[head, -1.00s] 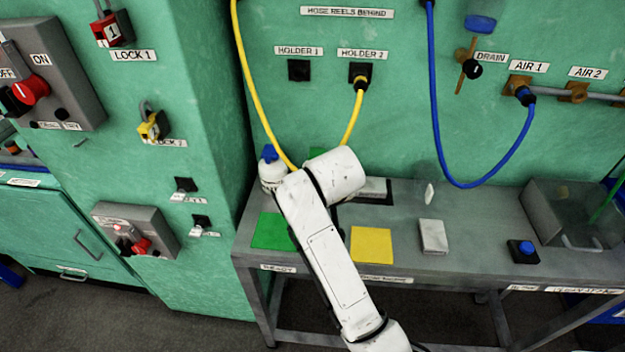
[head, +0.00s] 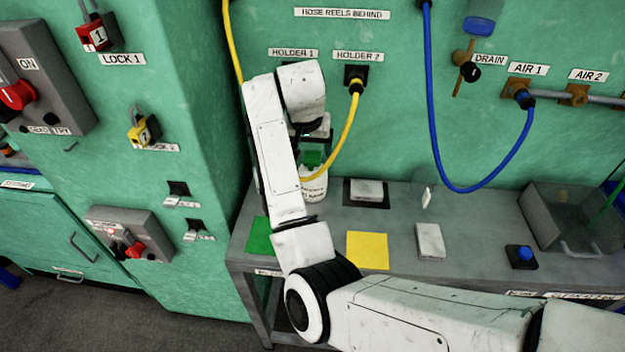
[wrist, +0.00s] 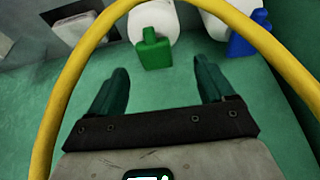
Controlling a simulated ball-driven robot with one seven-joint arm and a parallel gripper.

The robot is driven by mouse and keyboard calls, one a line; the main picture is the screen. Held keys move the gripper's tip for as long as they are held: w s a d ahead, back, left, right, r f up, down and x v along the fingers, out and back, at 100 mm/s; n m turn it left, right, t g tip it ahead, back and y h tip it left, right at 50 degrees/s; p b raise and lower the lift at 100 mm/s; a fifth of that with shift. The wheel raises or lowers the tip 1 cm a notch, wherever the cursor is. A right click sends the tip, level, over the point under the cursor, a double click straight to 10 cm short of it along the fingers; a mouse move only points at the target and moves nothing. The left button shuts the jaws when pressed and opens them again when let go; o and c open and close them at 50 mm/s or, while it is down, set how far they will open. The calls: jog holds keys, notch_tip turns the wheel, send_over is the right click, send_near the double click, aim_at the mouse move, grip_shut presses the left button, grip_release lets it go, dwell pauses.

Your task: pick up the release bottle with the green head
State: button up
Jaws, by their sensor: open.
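The release bottle with the green head stands upright at the back left of the bench. Its white body (head: 314,188) shows below my gripper (head: 312,143) in the head view. In the wrist view its green head (wrist: 153,50) lies just beyond the gap between my two open fingers (wrist: 163,70), left of the gap's middle, and nothing is held. A second white bottle with a blue head (wrist: 250,32) stands to its right in the wrist view; my arm hides it in the head view.
A yellow hose (head: 347,135) hangs from holder 2 and loops across the wrist view (wrist: 65,85), close around my gripper. The green wall (head: 400,100) is right behind. A yellow pad (head: 367,251) and a pale block (head: 430,241) lie on the grey bench (head: 470,225).

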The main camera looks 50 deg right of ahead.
aim_at(313, 157)
jog(key=shift+s+p+x, duration=0.15)
jog(key=shift+p+x, duration=0.1)
jog(key=shift+x, duration=1.15)
jog(key=shift+s+p+x, duration=0.15)
jog(key=shift+p+x, duration=0.05)
jog(key=shift+x, duration=1.25)
jog(key=shift+d, duration=0.2)
jog(key=shift+c, duration=0.4)
grip_shut()
